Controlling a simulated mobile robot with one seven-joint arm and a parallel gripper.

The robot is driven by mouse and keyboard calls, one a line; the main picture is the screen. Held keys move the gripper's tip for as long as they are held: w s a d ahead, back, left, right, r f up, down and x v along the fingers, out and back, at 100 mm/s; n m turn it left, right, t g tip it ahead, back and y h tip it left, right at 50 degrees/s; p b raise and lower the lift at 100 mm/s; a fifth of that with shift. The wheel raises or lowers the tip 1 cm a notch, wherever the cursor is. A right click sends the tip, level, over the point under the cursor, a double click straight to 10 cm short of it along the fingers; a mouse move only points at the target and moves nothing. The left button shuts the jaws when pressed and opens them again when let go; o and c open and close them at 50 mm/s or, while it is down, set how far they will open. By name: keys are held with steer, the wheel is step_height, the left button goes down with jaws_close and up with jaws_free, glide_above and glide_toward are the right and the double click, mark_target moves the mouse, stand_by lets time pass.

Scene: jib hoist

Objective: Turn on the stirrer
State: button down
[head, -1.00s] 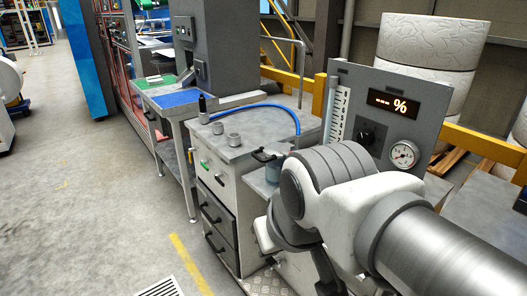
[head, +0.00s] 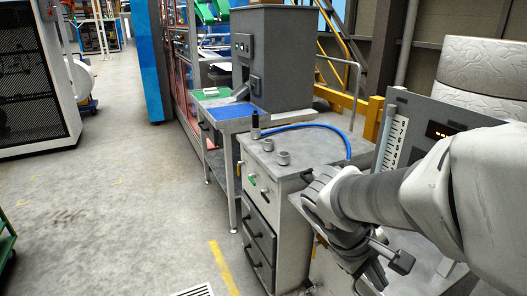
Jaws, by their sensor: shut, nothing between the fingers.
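I cannot make out for certain which item is the stirrer. A grey bench cabinet (head: 285,172) stands left of my arm, with a green control (head: 251,180) and a pale control (head: 265,192) high on its front. Small grey cylinders (head: 283,157) and a dark upright bottle-like piece (head: 255,126) stand on its top. My gripper (head: 378,278) is at the lower right, shut and empty, to the right of the cabinet. My arm hides the cabinet's right part and much of the instrument panel (head: 397,103) with its scale and lit display (head: 440,131).
A blue hose (head: 335,130) curves over the cabinet top. A worktable with a blue mat (head: 226,112) and a grey machine (head: 272,60) stand behind. A yellow rail (head: 372,118) runs behind the panel. The floor (head: 130,200) at the left is open.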

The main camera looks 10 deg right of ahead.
steer(key=w+d+f+n+h+p, duration=0.2)
steer(key=w+d+n+h, duration=0.5)
steer(key=d, duration=0.3)
steer(key=w+d+f+n+t+h+p, duration=0.1)
steer(key=w+f+n+t, duration=0.4)
steer(key=n, duration=0.5)
steer(key=w+h, duration=0.1)
steer(key=w, duration=0.1)
steer(key=shift+w+f+h, duration=0.25)
steer(key=shift+w+h, duration=0.1)
steer(key=shift+h, duration=0.05)
steer(key=shift+d, duration=0.1)
steer(key=x, duration=1.4)
steer(key=shift+f, duration=0.15)
